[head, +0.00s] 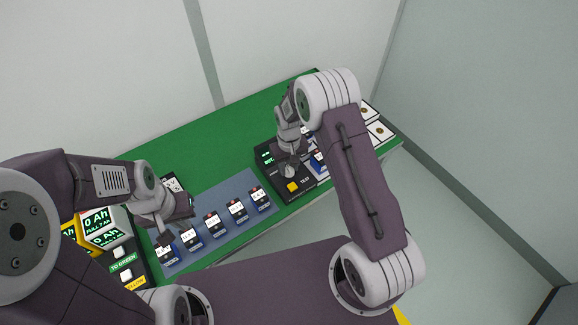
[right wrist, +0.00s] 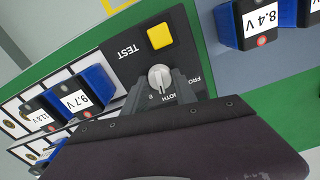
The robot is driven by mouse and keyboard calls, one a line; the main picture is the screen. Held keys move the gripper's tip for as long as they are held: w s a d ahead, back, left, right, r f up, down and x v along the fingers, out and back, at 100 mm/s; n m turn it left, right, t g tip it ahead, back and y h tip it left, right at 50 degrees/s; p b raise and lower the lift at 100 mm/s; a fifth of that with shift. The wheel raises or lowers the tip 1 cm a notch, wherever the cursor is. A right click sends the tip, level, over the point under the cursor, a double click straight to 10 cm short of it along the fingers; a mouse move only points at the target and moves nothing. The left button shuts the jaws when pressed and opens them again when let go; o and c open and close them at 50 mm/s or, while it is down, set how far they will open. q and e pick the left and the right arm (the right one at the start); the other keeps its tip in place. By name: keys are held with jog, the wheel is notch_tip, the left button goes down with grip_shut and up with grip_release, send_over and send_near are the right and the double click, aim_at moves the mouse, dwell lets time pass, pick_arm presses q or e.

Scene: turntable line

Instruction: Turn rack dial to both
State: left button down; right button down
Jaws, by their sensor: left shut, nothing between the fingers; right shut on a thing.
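The rack dial (right wrist: 160,78) is a round light-grey knob on a black panel, with partly covered labels beside it, among them "FRO…" and "…OTH". The dial also shows in the head view (head: 288,171). My right gripper (right wrist: 158,84) is shut on the dial, one finger on each side. In the head view my right gripper (head: 289,160) comes down over the panel from above. The exact direction of the dial's mark is hard to tell. My left gripper (head: 164,238) is shut and empty, above the near-left end of the blue-grey mat.
A yellow button (right wrist: 160,36) marked TEST sits beside the dial. A small green-lit display (head: 266,155) is on the same panel. Blue batteries stand on the mat (head: 205,203), others in the rack (right wrist: 20,105).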

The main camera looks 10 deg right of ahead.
aim_at(289, 169)
jog(key=shift+n, duration=0.8)
jog(key=c, duration=1)
grip_release()
jog(key=shift+s, duration=0.1)
jog(key=shift+r, duration=0.1)
notch_tip(289, 169, up, 9)
jog(key=shift+f+b, duration=0.2)
jog(key=shift+b, duration=0.25)
jog(key=shift+r, duration=0.15)
